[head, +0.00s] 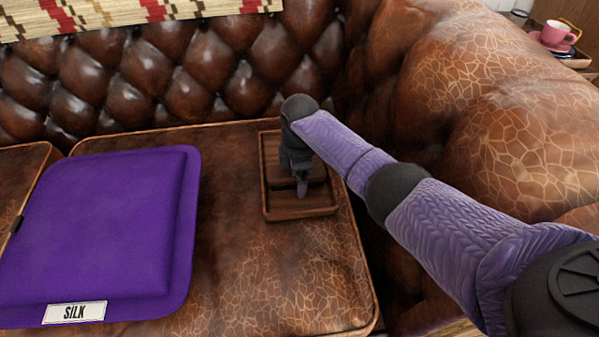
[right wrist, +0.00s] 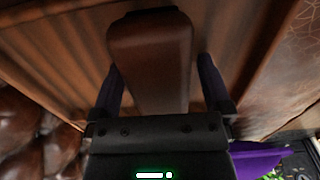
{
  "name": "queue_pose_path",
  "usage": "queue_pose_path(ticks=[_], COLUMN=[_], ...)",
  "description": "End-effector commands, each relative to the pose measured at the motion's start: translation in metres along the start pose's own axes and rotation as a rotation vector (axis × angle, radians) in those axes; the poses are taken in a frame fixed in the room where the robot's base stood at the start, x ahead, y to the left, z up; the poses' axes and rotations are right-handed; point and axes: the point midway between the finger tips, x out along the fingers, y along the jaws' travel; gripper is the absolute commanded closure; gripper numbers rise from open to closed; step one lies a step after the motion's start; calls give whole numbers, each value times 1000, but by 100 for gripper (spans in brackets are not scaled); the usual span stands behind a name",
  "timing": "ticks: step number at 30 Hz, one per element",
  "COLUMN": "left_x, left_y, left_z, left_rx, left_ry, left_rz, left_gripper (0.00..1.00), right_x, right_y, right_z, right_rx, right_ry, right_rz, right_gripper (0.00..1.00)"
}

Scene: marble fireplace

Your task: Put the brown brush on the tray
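The small wooden tray (head: 306,214) with a raised rim lies on the brown leather seat in the head view. The brown brush (right wrist: 152,55) shows as a smooth brown block between the fingers in the right wrist view. In the head view the brush (head: 318,173) lies inside the tray, partly hidden by my gripper. My right gripper (head: 303,190) points down over the tray. Its two purple fingers stand either side of the brush, with a narrow gap seen on each side, so it looks open. My left gripper is not in view.
A purple cushion-like case labelled SILK (head: 100,235) lies left of the tray. The tufted sofa back (head: 180,85) rises behind, and the padded armrest (head: 480,100) stands to the right. A pink cup (head: 556,35) sits at the far right. The seat in front is clear.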

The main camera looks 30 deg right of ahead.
Motion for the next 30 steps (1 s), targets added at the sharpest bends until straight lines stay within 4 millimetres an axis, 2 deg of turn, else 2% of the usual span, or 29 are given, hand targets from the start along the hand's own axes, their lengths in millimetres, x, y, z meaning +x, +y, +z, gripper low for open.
queue_pose_path(ticks=[5,14,15,18,22,25,30], left_x=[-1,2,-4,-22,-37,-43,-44], left_y=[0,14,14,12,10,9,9], left_z=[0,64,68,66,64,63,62], left_rx=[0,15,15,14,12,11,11], left_ry=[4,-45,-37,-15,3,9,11], left_rz=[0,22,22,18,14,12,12], left_gripper=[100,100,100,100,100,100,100], right_x=[-4,-38,-50,-82,-109,-121,-124], right_y=[0,0,1,1,1,0,0], right_z=[0,0,0,-1,-1,0,0], right_rx=[0,0,0,0,-1,-1,-1], right_ry=[1,2,3,5,4,3,1], right_rz=[1,4,7,9,8,4,0], right_gripper=[0,0,0,0,0,0,0])
